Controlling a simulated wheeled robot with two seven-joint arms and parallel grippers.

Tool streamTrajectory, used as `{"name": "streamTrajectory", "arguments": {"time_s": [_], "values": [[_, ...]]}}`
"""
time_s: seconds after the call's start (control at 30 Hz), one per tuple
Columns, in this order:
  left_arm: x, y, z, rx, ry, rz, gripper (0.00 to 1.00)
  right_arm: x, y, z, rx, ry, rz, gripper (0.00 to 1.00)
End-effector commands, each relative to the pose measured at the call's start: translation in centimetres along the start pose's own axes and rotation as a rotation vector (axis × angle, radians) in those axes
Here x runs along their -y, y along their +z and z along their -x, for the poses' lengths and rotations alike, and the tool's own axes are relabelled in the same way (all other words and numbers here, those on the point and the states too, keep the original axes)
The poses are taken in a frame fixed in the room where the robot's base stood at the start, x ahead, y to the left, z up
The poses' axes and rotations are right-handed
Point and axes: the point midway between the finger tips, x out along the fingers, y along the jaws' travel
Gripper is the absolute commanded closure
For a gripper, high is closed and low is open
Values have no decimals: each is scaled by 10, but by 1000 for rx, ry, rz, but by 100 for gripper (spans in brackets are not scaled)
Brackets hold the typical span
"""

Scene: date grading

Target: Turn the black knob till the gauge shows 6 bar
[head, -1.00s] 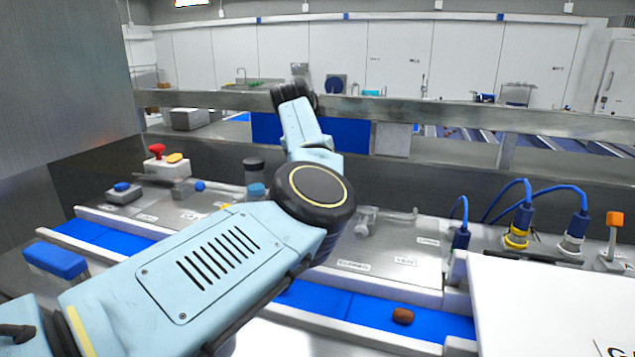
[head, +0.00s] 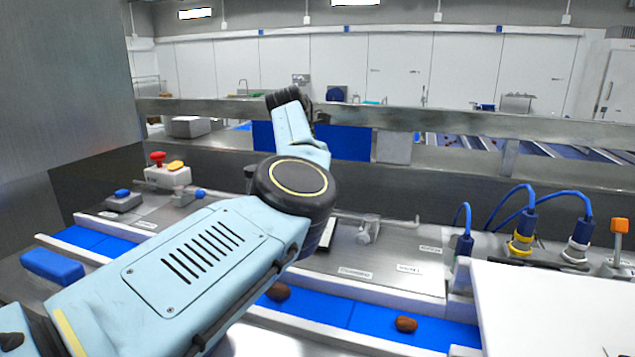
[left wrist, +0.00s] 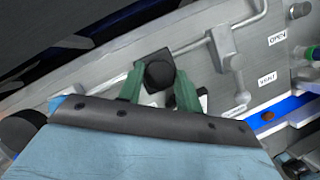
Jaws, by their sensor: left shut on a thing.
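The black knob (left wrist: 158,74) shows in the left wrist view, on a dark square base on the grey metal panel. My left gripper (left wrist: 159,88) has its two green fingers on either side of the knob and is shut on it. In the head view my left arm crosses from the lower left and covers the knob and the gripper. No gauge face can be read in either view. My right gripper is out of view.
A pipe with a valve handle (left wrist: 226,50) stands close to the right of the knob. Brown dates (head: 406,324) lie on the blue belt (head: 375,318) in front. Blue cabled plugs (head: 522,240) and a white cover (head: 560,305) are at the right, a red-button box (head: 167,175) at the left.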

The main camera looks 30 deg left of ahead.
Motion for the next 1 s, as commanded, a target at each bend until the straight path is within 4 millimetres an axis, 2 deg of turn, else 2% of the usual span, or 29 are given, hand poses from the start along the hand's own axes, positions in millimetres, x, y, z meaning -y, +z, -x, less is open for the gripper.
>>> {"name": "streamTrajectory", "arguments": {"time_s": [0.03,0.2,0.57,0.77,1.0], "values": [[0,0,1,1,2,1,64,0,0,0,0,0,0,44],[0,0,1,0,2,1,44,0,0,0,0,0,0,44],[0,0,6,2,3,1,44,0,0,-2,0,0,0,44],[-1,0,40,5,4,0,44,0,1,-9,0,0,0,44],[0,0,95,5,3,0,44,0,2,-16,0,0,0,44]]}}
